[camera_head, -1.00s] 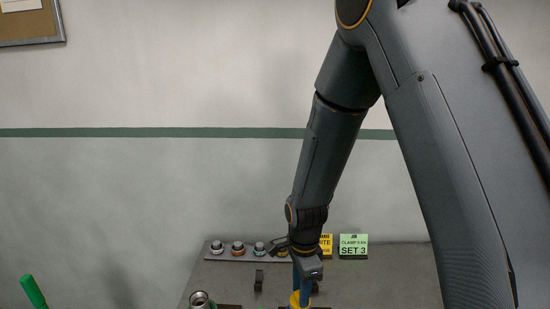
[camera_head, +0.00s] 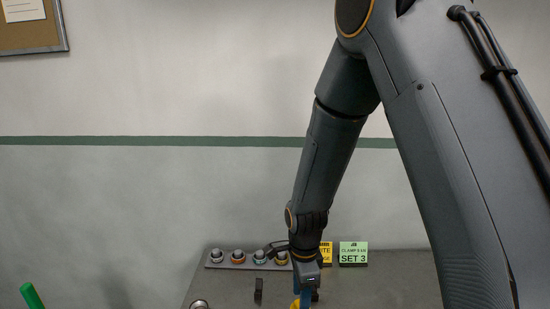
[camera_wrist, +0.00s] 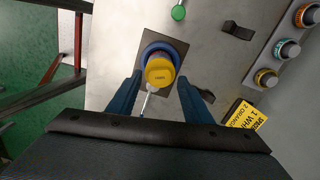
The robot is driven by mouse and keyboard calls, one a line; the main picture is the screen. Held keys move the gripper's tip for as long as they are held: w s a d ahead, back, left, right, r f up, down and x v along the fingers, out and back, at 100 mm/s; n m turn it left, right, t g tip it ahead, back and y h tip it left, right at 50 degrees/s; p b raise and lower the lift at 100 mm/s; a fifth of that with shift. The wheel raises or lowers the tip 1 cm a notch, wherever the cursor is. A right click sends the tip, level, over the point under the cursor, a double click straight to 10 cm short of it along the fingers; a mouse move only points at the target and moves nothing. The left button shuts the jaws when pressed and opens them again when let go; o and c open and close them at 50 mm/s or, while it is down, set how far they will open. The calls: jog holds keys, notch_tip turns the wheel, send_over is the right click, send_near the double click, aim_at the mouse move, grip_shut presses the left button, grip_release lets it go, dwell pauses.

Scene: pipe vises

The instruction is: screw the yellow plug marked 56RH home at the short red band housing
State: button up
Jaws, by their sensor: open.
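A yellow plug (camera_wrist: 159,72) with a small dark mark, too small to read, faces the wrist camera. It sits at the front of a blue-ringed round part (camera_wrist: 152,50). It also shows at the bottom edge of the head view (camera_head: 294,305). My gripper (camera_wrist: 159,80) is open, with its blue fingers on either side of the plug; I cannot tell whether they touch it. My gripper shows near the bottom of the head view too (camera_head: 304,296). No housing with a short red band is clearly identifiable.
A rack (camera_head: 247,265) holds several banded round fittings at the back of the bench. A yellow sign (camera_head: 326,252) and a green "SET 3" sign (camera_head: 353,253) stand beside it. A black upright piece (camera_head: 258,289) and a metal cylinder (camera_head: 199,304) stand left of my gripper.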

jog(key=shift+r, duration=0.55)
jog(key=shift+f, duration=0.1)
